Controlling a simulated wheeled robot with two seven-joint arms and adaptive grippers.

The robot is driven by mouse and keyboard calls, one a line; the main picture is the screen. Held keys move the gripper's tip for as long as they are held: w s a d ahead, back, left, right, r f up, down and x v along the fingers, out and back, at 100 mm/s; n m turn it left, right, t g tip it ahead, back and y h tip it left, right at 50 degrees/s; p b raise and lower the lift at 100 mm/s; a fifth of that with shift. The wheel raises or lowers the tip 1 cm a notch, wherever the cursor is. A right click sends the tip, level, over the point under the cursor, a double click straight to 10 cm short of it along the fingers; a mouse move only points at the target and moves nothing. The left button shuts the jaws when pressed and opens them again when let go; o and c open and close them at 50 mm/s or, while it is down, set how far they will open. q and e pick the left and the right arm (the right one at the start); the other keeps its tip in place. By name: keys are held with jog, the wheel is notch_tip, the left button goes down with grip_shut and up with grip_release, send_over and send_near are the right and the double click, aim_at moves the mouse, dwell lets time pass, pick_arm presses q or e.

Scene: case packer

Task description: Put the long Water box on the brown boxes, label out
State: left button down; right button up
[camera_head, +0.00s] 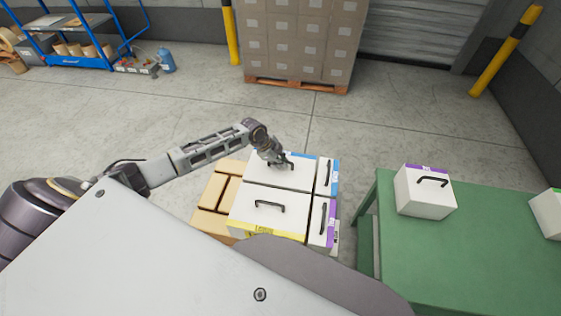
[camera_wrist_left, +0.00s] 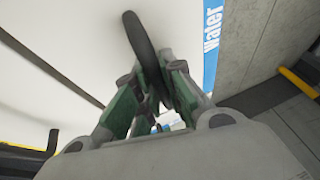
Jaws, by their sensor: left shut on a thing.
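The long Water box (camera_head: 268,175) is white with a black handle and a blue label strip along its far edge. It lies with the white boxes above the brown boxes (camera_head: 212,190), and its top looks about level with theirs. I cannot tell if it fully rests. The blue label, reading "Water", shows in the left wrist view (camera_wrist_left: 211,45) and faces the far side. My left gripper (camera_head: 286,163) is shut on the box's handle (camera_wrist_left: 140,38); the fingers also show in the left wrist view (camera_wrist_left: 152,75). My right gripper is not in view.
A yellow-labelled white box (camera_head: 268,207) lies in front, with narrow blue-labelled (camera_head: 324,177) and purple-labelled (camera_head: 318,222) boxes at right. A green table (camera_head: 480,240) holds a purple-labelled box (camera_head: 425,196) and another white box (camera_head: 548,214). A loaded pallet (camera_head: 297,86) stands behind, across clear floor.

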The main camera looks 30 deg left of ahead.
pick_arm(q)
jog(key=shift+w+r, duration=0.1)
jog(key=c, duration=1.5)
grip_release()
jog(key=shift+o, duration=0.3)
jog(key=shift+s+f, duration=0.25)
jog(key=v, duration=1.2)
jog(key=shift+r, duration=0.15)
jog(key=shift+w, duration=0.15)
